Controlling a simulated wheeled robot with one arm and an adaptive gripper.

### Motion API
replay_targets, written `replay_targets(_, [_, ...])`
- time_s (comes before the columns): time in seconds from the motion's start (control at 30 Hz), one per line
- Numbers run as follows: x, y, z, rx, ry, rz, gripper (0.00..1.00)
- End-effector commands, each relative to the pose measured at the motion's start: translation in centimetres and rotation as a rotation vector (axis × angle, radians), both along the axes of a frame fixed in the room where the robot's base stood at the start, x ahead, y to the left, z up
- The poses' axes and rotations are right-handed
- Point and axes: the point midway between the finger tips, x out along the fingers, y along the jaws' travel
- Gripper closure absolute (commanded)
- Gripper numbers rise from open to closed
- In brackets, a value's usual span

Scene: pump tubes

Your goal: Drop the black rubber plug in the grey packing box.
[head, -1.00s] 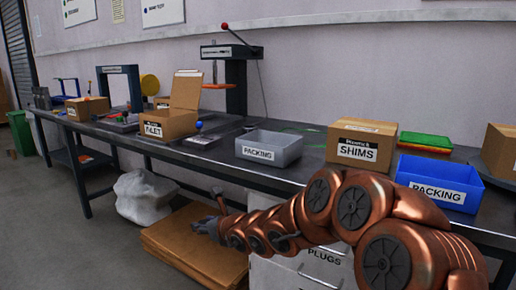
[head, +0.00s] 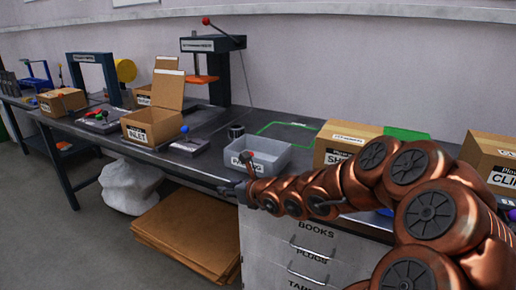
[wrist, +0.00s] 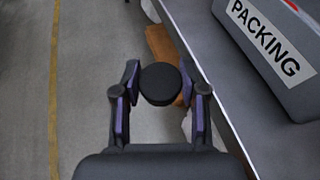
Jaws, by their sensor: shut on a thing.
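My gripper (wrist: 159,86) is shut on the black rubber plug (wrist: 160,84), a round dark disc between the purple-padded fingers in the wrist view. In the head view my gripper (head: 232,190) is by the front edge of the bench, left of and below the grey packing box; the plug cannot be made out there. The grey packing box (head: 277,163), an open tray labelled PACKING, stands on the bench. It also shows in the wrist view (wrist: 275,75), up and right of the plug and apart from it. Its inside is mostly hidden.
The shims box (head: 335,142) stands right of the grey box, partly behind my arm. The inlet box (head: 150,124) and a blue-knobbed device (head: 188,146) are to the left. Drawers (head: 312,252) and flat cardboard (head: 185,235) are below. A blue box is mostly hidden.

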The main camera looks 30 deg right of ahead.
Motion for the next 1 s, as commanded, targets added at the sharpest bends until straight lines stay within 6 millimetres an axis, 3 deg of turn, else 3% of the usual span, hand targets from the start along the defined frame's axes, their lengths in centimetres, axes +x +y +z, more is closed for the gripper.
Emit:
replay_targets(0.03, [-0.4, -0.8, 2.3, 0.003, -0.003, -0.008, 0.86])
replay_targets(0.43, [-3.2, -5.5, 10.5, 0.004, -0.005, -0.058, 0.86])
replay_targets(0.73, [-3.8, -6.7, 11.8, 0.000, -0.003, -0.069, 0.86])
replay_targets(1.0, [-2.2, -8.2, 11.9, 0.003, 0.000, -0.068, 0.86])
